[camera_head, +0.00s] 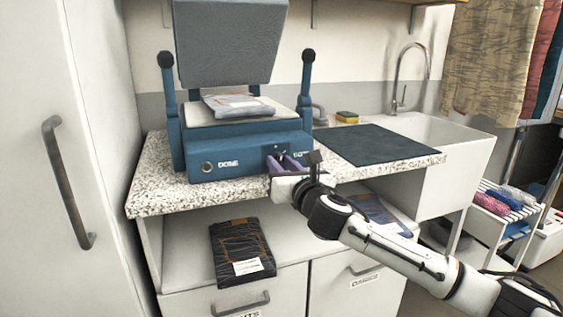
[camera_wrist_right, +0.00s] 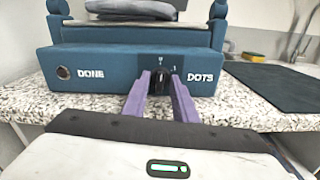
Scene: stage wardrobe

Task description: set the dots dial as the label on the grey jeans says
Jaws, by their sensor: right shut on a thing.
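The blue press (camera_head: 245,155) stands on the speckled counter with its heated lid raised. Its front carries a "DONE" button and, at the right, a black dots dial (camera_wrist_right: 160,79) beside the word "DOTS". Small marks sit around the dial; a "1" seems to be at its upper right. My right gripper (camera_head: 286,163) is at the dial; in the wrist view its purple fingers (camera_wrist_right: 161,88) are shut on it from both sides. A folded light grey garment (camera_head: 238,105), perhaps the grey jeans, lies on the press bed. No readable label shows on it. My left gripper is out of view.
Dark folded jeans (camera_head: 240,250) with a white label lie on the shelf below, and blue folded jeans (camera_head: 372,213) lie partly behind my right arm. A dark mat (camera_head: 370,145) lies right of the press, before the sink (camera_head: 455,150). A white cabinet (camera_head: 80,130) stands at left.

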